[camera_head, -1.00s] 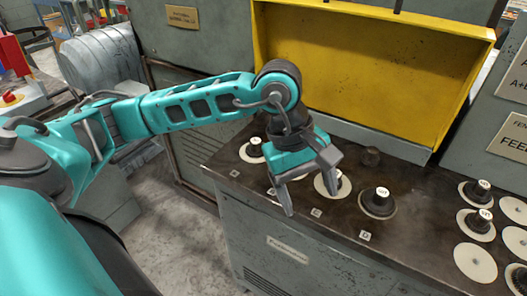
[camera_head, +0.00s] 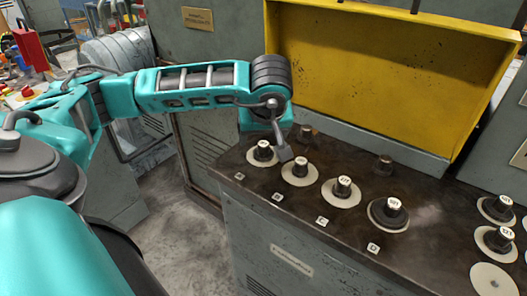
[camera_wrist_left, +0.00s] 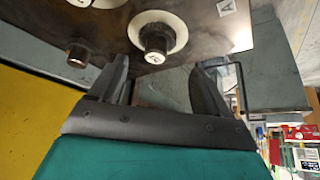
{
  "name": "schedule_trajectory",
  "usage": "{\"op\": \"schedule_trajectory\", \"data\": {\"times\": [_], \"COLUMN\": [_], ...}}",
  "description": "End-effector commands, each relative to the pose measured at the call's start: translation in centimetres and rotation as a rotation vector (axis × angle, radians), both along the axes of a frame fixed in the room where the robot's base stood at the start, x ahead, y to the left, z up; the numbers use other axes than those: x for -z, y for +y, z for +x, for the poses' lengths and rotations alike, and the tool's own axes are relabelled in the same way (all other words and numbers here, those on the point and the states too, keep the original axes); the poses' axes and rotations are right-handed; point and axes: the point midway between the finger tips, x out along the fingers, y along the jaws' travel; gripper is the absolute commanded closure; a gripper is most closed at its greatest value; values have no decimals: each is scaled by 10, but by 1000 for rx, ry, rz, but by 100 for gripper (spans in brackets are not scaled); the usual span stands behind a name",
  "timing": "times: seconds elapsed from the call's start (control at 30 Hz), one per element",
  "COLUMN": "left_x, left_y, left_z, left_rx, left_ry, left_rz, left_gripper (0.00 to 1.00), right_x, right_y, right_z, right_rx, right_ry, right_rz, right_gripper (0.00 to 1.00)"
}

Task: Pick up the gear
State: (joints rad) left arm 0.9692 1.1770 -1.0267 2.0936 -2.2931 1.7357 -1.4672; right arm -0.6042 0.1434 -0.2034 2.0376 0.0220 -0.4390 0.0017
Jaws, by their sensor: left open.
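A dark gear with a white-labelled top (camera_head: 263,150) sits upright on a pale disc at the left end of the dark bench top. In the left wrist view this gear (camera_wrist_left: 154,42) stands just beyond the fingertips, roughly midway between them. My left gripper (camera_head: 275,143) is open and empty above and behind it; one finger shows just right of the gear, the rest is hidden by the arm. Both fingers show apart in the left wrist view (camera_wrist_left: 165,65). Similar gears stand on discs to the right: a second (camera_head: 299,168), a third (camera_head: 342,188) and a fourth (camera_head: 390,211).
Small dark posts (camera_head: 305,133) and (camera_head: 384,164) stand behind the row. A yellow panel (camera_head: 375,75) rises at the back. More gears (camera_head: 497,208) sit at the far right. Small letter plates (camera_head: 321,221) line the front edge.

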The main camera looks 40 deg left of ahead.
Motion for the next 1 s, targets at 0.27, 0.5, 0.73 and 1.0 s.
{"op": "schedule_trajectory", "data": {"times": [0.27, 0.5, 0.73, 1.0], "left_x": [37, 45, 44, 44], "left_y": [9, 13, 13, 13], "left_z": [15, 19, 18, 18], "left_rx": [-1, 0, 0, 0], "left_ry": [5, 1, 2, 2], "left_rz": [-2, -3, -4, -4], "left_gripper": [23, 23, 34, 59], "right_x": [5, 2, 2, 3], "right_y": [1, 1, -1, -1], "right_z": [1, 4, 4, 3], "right_rx": [-1, -2, -8, -9], "right_ry": [6, -4, -6, -4], "right_rz": [1, 1, -5, -8], "right_gripper": [57, 57, 57, 57]}}
